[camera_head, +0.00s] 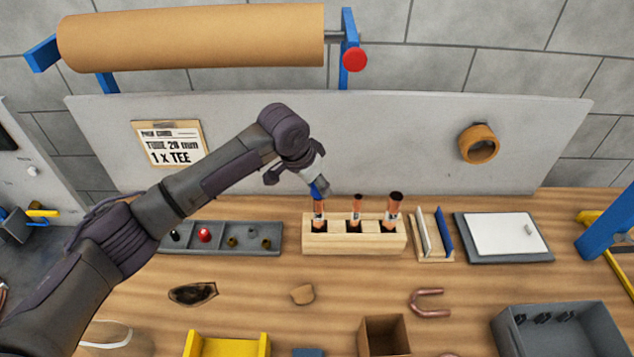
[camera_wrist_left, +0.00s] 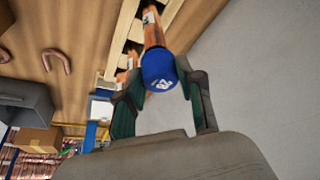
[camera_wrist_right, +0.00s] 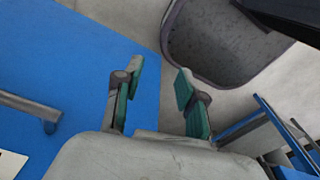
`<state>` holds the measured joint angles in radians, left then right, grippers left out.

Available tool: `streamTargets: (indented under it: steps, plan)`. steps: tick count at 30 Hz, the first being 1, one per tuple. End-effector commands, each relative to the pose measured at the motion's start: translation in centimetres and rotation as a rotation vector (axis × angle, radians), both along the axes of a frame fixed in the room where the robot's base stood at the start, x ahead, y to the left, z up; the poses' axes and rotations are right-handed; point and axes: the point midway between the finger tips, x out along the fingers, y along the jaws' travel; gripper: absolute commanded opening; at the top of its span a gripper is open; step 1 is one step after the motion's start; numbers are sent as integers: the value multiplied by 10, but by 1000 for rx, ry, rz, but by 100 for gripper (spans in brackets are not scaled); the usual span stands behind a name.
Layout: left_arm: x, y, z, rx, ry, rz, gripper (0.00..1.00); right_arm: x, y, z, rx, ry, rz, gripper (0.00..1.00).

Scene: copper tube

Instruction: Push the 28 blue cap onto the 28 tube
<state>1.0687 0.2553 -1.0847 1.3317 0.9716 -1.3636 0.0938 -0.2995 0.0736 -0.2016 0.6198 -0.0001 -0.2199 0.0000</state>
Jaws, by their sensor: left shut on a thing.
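The blue cap (camera_wrist_left: 159,72), with white print on its top, sits between the fingers of my left gripper (camera_wrist_left: 162,98), which is shut on it. In the head view my left gripper (camera_head: 318,184) is above the leftmost copper tube (camera_head: 319,208) in the wooden block (camera_head: 352,240). The cap (camera_head: 319,190) is at that tube's upper end. In the left wrist view the tube (camera_wrist_left: 153,32) runs into the cap's far side; how deep it sits is hidden. My right gripper (camera_wrist_right: 157,98) is open and empty, away from the block.
Two more copper tubes (camera_head: 356,208) stand in the block. A grey tray (camera_head: 263,228) with small fittings is to its left, and a small rack (camera_head: 433,235) and clipboard (camera_head: 505,236) to its right. A copper bend (camera_head: 430,303) and grey bin (camera_head: 560,340) lie nearer.

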Motion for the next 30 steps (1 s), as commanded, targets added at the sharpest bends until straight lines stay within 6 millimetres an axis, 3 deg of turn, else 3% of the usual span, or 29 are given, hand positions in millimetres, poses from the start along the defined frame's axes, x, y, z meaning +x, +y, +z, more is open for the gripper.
streamTargets:
  steps: [30]
  plan:
    - [0, 0, 0, 0, 0, 0, 25, 0, -7, 9, -9, 0, 0, 40]
